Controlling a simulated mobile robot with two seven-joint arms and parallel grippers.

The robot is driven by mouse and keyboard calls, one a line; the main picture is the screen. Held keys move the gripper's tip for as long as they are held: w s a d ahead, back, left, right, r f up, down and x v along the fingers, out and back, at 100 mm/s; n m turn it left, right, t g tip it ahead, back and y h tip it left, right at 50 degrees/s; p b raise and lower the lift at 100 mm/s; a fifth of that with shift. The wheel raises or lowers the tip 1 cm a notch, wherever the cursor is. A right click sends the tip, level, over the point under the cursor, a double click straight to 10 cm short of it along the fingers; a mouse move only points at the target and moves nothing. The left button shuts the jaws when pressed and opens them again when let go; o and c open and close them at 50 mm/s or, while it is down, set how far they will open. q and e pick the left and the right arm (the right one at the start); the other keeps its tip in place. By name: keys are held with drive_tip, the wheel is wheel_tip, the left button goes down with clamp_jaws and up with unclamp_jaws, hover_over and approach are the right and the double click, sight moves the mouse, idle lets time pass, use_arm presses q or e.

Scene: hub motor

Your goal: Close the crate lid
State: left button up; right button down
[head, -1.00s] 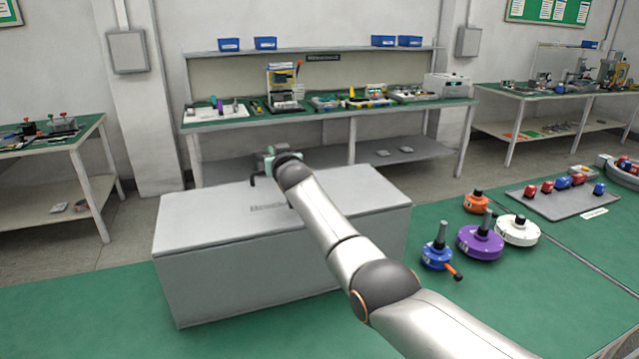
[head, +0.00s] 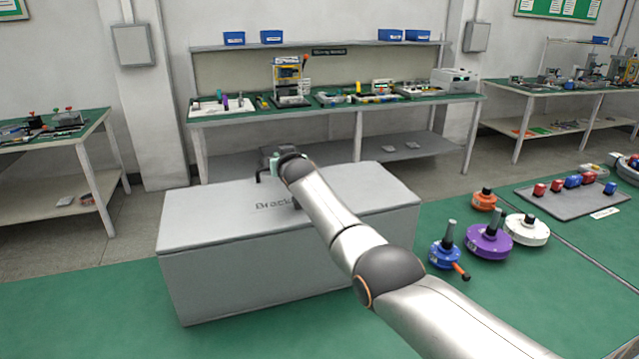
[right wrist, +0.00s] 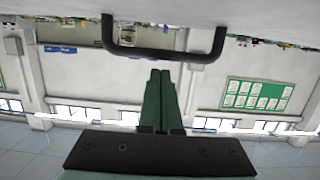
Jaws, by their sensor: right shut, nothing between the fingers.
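The grey crate (head: 270,270) stands on the green surface. Its grey lid (head: 215,215) lies flat across the top and looks level with the rim, with part of a printed label showing. A black handle stands on the lid; it is mostly hidden behind my right arm in the head view and shows clearly as a U-shaped bar in the right wrist view (right wrist: 165,53). My right gripper (head: 268,161) is above the far part of the lid. In the right wrist view its fingers (right wrist: 160,75) are together and empty, close to the handle but not around it. My left gripper is out of view.
Motor parts in blue (head: 444,254), purple (head: 489,242), white (head: 526,230) and orange (head: 484,201) stand right of the crate. A grey tray (head: 545,203) holds several small red and blue parts. A workbench (head: 335,112) stands behind. The green surface left of the crate is clear.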

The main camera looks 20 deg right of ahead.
sight(286, 190)
drive_tip(key=shift+s+a+r+p, duration=0.2)
drive_tip(key=shift+s+p, duration=0.25)
drive_tip(key=shift+p, duration=0.35)
drive_tip(key=shift+p+v, duration=0.8)
drive_tip(key=shift+v, duration=0.05)
drive_tip(key=shift+s+d, duration=0.1)
drive_tip(key=shift+s, duration=0.25)
drive_tip(key=shift+v, duration=4.6)
drive_tip(key=shift+f, duration=0.1)
drive_tip(key=shift+s, duration=0.15)
